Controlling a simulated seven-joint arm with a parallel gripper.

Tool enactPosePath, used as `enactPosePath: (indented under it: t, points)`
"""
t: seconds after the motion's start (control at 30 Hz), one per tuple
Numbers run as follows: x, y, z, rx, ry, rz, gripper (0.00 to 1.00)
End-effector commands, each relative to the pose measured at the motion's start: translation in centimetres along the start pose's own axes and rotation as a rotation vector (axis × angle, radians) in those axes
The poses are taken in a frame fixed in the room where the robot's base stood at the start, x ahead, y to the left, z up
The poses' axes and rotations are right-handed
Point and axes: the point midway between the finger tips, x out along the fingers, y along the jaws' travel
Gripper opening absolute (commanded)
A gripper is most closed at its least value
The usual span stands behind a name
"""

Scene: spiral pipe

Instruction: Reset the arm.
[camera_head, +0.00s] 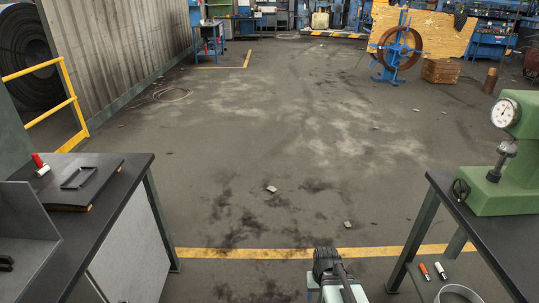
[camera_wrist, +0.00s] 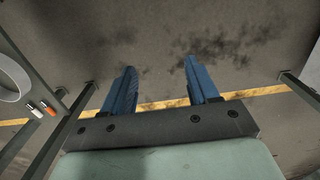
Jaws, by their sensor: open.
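My gripper (camera_wrist: 158,88) shows in the wrist view with its two blue fingers spread apart. Nothing is between them, and only the stained grey floor with a yellow line shows beyond. In the head view part of my arm (camera_head: 336,280) shows at the bottom middle, in the gap between two dark-topped tables. The fingers cannot be made out in the head view.
The left table (camera_head: 120,190) carries a black board, a handle and a red-and-white marker. The right table (camera_head: 485,235) carries a green press with a dial gauge (camera_head: 505,112). Markers (camera_head: 432,271) and a white ring (camera_head: 459,295) sit low at right.

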Motion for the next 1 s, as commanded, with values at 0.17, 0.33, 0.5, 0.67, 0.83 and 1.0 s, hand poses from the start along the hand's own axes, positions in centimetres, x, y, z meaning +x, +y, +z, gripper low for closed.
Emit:
enactPosePath:
  t: [0.17,0.33,0.5,0.67,0.83,1.0]
  points:
    - [2.7,0.0,2.3,0.000,-0.056,-0.002,0.59]
    - [5.8,0.0,5.2,0.001,-0.125,-0.003,0.59]
    - [9.2,0.0,9.1,0.001,-0.209,-0.003,0.59]
    - [12.2,0.1,13.1,0.002,-0.289,-0.003,0.59]
    - [14.9,0.1,17.5,0.002,-0.374,-0.003,0.59]
    - [17.3,0.1,22.0,0.003,-0.456,-0.003,0.59]
